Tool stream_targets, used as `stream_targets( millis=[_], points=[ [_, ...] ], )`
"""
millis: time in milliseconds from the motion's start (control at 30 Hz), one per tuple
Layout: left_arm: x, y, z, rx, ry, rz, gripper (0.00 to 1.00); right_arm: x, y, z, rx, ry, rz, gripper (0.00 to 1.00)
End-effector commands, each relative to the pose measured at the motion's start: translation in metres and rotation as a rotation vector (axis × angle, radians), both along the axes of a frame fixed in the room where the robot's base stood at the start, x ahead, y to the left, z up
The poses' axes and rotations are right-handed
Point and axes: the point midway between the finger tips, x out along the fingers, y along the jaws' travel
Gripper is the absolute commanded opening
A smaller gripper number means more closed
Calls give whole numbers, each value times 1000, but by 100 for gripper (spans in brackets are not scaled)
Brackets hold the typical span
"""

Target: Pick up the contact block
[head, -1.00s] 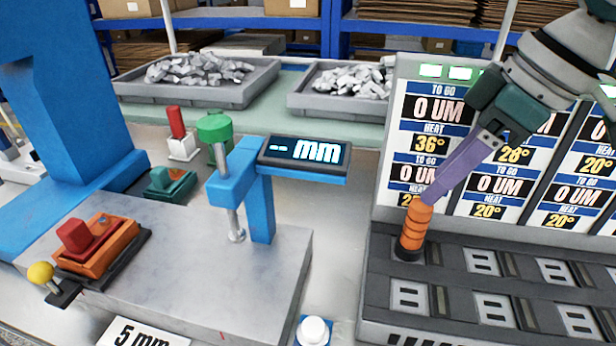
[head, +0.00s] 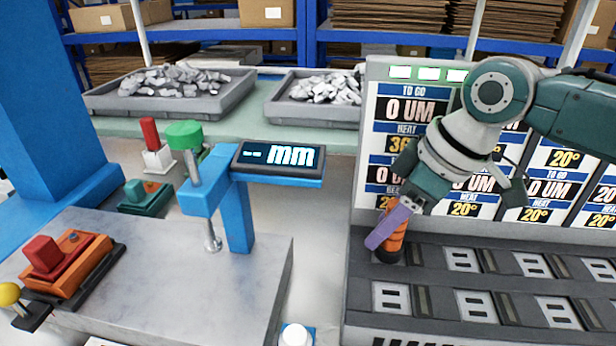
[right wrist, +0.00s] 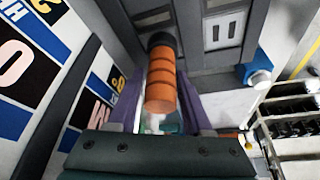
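Contact is not clear. My left gripper is not in view.
A blue gauge stand with an "mm" display (head: 278,158) stands on the stone slab (head: 170,270) left of the rack. A red and orange block (head: 65,262) sits on the slab. A sign panel (head: 405,110) rises behind the rack. Grey trays (head: 170,100) stand at the back.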

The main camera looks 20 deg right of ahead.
Motion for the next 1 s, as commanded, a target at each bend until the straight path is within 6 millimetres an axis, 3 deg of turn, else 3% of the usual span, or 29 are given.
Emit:
stream_targets(
  millis=[67, 433, 1000],
  points=[
    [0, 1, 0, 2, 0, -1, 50, 0, 0, 0, 0, 0, 0, 41],
    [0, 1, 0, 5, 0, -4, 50, 0, 0, 0, 0, 0, -1, 0],
    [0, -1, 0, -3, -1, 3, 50, 0, 0, 0, 0, 1, -1, 0]
  ],
)
